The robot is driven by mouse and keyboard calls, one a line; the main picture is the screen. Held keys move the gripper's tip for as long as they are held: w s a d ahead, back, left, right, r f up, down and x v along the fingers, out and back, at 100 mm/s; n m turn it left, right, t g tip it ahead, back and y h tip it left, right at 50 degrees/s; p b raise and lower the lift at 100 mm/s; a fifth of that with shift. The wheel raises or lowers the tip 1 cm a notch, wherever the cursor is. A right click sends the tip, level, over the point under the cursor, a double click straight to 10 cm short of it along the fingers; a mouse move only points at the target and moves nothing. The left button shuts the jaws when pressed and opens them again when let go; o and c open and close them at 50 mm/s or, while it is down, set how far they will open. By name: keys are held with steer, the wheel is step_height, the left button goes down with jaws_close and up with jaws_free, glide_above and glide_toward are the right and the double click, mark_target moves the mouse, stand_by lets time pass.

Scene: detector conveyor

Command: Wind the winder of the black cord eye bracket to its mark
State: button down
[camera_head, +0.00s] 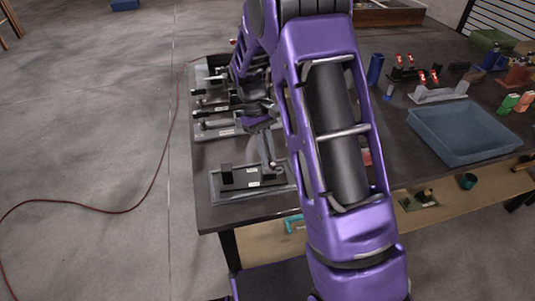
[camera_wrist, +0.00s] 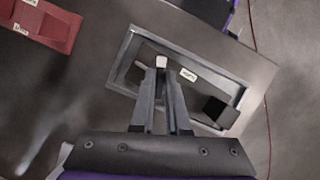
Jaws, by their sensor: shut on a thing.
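A grey base plate (camera_head: 215,187) lies at the near left corner of the table. On it sits a dark bracket assembly with a black block (camera_head: 226,174) at its left end and a white label (camera_head: 253,184). I take this for the black cord eye bracket. My gripper (camera_head: 273,165) points down at the plate's right part. In the wrist view, the fingers (camera_wrist: 161,72) are close together around a small pale piece (camera_wrist: 161,62), apparently the winder. The block (camera_wrist: 221,111) and label (camera_wrist: 188,75) lie right of the fingers. The winder's mark cannot be made out.
Similar fixtures (camera_head: 215,130) stand behind on the table's left side. A blue tray (camera_head: 465,133) is at the right, with several small coloured items behind it. A red block (camera_wrist: 45,22) shows in the wrist view. My arm hides the table's middle.

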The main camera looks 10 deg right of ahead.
stand_by(0.9)
steer(key=c, duration=0.9)
jaws_free()
steer(key=v, duration=1.7)
steer(key=shift+r+p, duration=0.25)
steer(key=shift+p, duration=0.1)
steer(key=shift+d, duration=0.1)
